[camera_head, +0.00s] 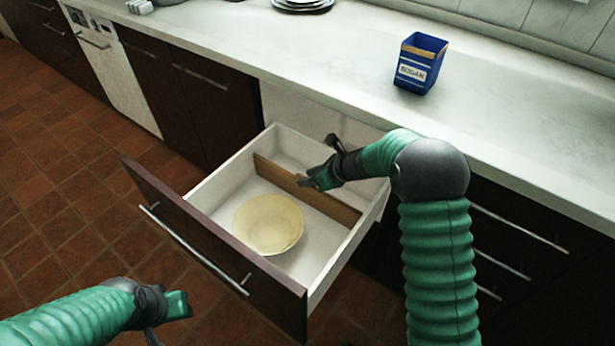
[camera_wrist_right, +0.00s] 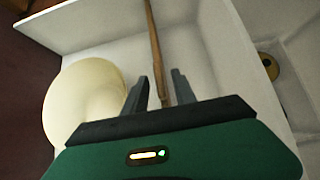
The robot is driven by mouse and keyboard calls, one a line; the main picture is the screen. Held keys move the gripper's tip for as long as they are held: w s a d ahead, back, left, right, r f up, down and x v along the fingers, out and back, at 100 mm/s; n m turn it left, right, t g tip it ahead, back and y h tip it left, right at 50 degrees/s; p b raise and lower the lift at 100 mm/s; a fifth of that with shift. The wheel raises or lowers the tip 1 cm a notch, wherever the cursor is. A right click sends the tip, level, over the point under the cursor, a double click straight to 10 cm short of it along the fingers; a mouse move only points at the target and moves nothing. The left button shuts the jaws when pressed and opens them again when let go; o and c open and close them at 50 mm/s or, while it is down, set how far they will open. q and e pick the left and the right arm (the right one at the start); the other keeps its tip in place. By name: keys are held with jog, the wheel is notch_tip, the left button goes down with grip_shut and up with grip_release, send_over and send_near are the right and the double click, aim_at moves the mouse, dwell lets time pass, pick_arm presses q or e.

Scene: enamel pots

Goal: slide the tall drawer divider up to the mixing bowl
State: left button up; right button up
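The tall drawer divider (camera_head: 345,211) is a brown wooden board standing upright across the open drawer (camera_head: 352,240). In the wrist view the divider (camera_wrist_right: 154,45) runs from the top edge down between my fingers. The mixing bowl (camera_head: 268,224) is cream and round and sits in the drawer on the front side of the divider, with bare floor between them. The bowl (camera_wrist_right: 85,100) is left of my fingers in the wrist view. My right gripper (camera_head: 307,180) is open at the divider, a finger on each side. My left gripper (camera_head: 178,312) is low at left, outside the drawer, its fingers unclear.
The drawer walls and front panel (camera_head: 205,245) surround the bowl and divider. The pale countertop (camera_head: 330,60) holds a blue sugar box (camera_head: 420,63) and stacked plates (camera_head: 302,4). Behind the divider, the drawer floor looks clear where it shows.

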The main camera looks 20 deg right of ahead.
jog(key=p+v, duration=0.5)
jog(key=v, duration=1.1)
jog(key=shift+s, duration=0.1)
jog(key=s+a+f+n+g+h, duration=0.2)
jog(key=s+a+n+h, duration=0.1)
jog(key=s+n, duration=1)
jog(key=s+a+f+n+g+h, duration=0.1)
jog(key=s+a+n+g+h, duration=0.15)
jog(key=s+n, duration=0.95)
jog(key=w+r+n+p, duration=0.1)
jog(key=w+r+p, duration=0.1)
jog(key=r+p, duration=1)
jog(key=w+r+n+p, duration=0.2)
jog(key=r+p, duration=1)
jog(key=p, duration=0.1)
jog(key=shift+w+a+r, duration=0.15)
jog(key=shift+a+r, duration=0.05)
jog(key=shift+r, duration=0.1)
